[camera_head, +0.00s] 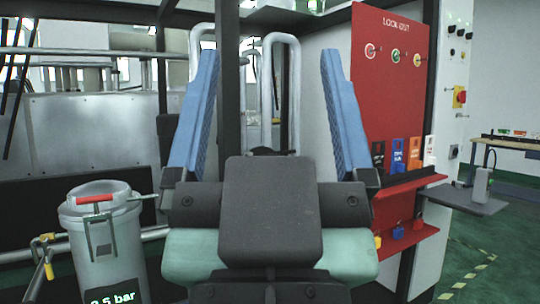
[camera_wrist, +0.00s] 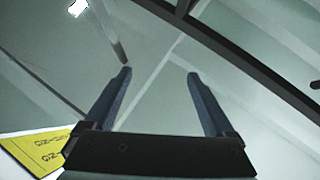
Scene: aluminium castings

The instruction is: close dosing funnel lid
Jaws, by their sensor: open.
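My gripper (camera_head: 269,55) stands in the middle of the head view with its two blue fingers wide apart and pointing up. Nothing is between the fingers. It also shows in the wrist view (camera_wrist: 159,73), open and empty against a pale ceiling with dark beams. I cannot make out a dosing funnel or its lid for certain in either view. My gripper and wrist hide the middle of the scene.
A grey canister (camera_head: 122,248) with a red handle (camera_head: 97,199) and "bar" lettering stands at lower left. A red lockout board (camera_head: 390,90) with padlocks and tags is on the right. Bent silver pipes (camera_head: 294,85) rise behind my gripper. A yellow label (camera_wrist: 40,150) shows in the wrist view.

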